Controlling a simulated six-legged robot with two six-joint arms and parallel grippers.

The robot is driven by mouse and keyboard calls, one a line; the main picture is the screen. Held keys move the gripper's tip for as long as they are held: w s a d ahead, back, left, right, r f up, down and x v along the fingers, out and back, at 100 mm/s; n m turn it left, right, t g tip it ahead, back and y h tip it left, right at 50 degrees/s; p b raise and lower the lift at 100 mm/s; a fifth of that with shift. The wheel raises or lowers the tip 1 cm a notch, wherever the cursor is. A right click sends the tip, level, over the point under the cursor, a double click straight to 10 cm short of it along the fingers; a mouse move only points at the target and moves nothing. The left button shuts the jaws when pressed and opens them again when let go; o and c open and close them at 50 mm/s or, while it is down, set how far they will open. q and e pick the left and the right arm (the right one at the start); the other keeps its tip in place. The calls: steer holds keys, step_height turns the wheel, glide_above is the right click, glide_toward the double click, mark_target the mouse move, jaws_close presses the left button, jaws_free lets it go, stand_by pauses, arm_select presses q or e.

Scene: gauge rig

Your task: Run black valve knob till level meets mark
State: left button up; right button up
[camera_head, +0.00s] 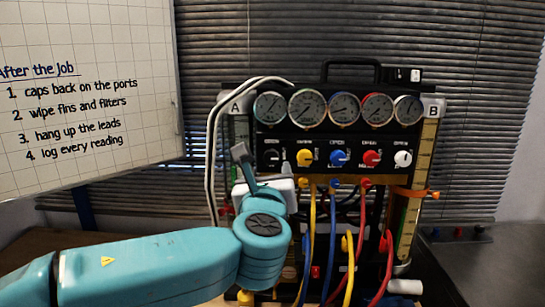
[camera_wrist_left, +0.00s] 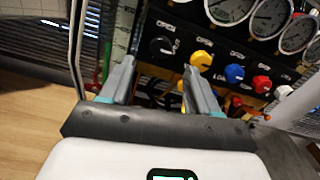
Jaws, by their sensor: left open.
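The black valve knob (camera_head: 271,157) is at the left end of the row of knobs on the gauge rig (camera_head: 345,178). In the left wrist view the black knob (camera_wrist_left: 162,47) shows with a white pointer line, just beyond and between my open fingertips. My left gripper (camera_head: 243,153) is in front of the rig's left side, just left of the knob in the head view. In the left wrist view its two fingers (camera_wrist_left: 159,70) are apart with nothing between them. Column B (camera_head: 408,232) at the right has an orange band (camera_head: 415,193) around it. Column A (camera_head: 238,135) is partly hidden by my arm. The liquid level is unclear.
Yellow (camera_head: 305,157), blue (camera_head: 338,157), red (camera_head: 371,158) and white (camera_head: 403,158) knobs sit right of the black one, under several gauges (camera_head: 307,108). Coloured hoses (camera_head: 311,235) hang below. A whiteboard (camera_head: 80,90) stands at the left.

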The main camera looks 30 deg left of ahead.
mark_target(271, 158)
arm_select(q)
steer(key=p+x, duration=0.1)
steer(key=x, duration=0.7)
steer(key=shift+w, duration=0.3)
steer(key=c, duration=1)
